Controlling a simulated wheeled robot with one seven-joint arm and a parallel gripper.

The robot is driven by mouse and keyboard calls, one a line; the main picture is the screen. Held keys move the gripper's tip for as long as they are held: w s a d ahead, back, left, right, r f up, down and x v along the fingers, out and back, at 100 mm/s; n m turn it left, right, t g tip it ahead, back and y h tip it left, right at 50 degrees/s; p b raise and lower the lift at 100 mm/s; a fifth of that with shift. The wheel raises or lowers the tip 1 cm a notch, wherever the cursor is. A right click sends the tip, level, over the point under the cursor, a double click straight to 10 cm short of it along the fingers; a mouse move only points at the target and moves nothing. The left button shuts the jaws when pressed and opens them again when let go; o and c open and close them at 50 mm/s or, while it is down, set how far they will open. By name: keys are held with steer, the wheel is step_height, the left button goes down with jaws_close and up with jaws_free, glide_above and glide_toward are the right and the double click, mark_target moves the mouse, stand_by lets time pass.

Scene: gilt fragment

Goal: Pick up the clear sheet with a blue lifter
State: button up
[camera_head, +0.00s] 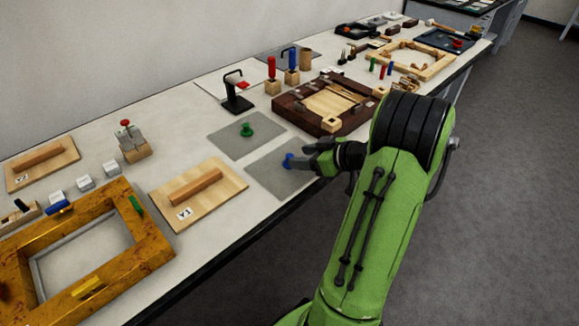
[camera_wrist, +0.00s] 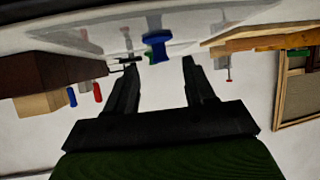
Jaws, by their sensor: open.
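The clear sheet (camera_head: 266,180) looks grey and lies flat near the front edge of the bench. Its blue lifter (camera_head: 288,160) stands up from it as a small knob. My gripper (camera_head: 305,157) is open and empty, just right of the blue lifter and low over the sheet. In the wrist view the blue lifter (camera_wrist: 156,46) shows just beyond and between the two open fingertips (camera_wrist: 158,64), apart from them. The clear sheet (camera_wrist: 75,40) shows there as a pale, see-through surface. My gripper hides part of the sheet's right side in the head view.
A second sheet (camera_head: 225,143) with a green lifter (camera_head: 247,130) lies behind. A dark wooden frame (camera_head: 345,122) stands close behind my gripper. A board with a wooden handle (camera_head: 222,203) lies to the left, then a gilt frame (camera_head: 150,250). A black stand (camera_head: 237,100) is further back.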

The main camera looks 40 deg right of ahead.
mark_target(292, 156)
steer(key=x, duration=0.4)
steer(key=shift+s+r, duration=0.1)
jaws_close()
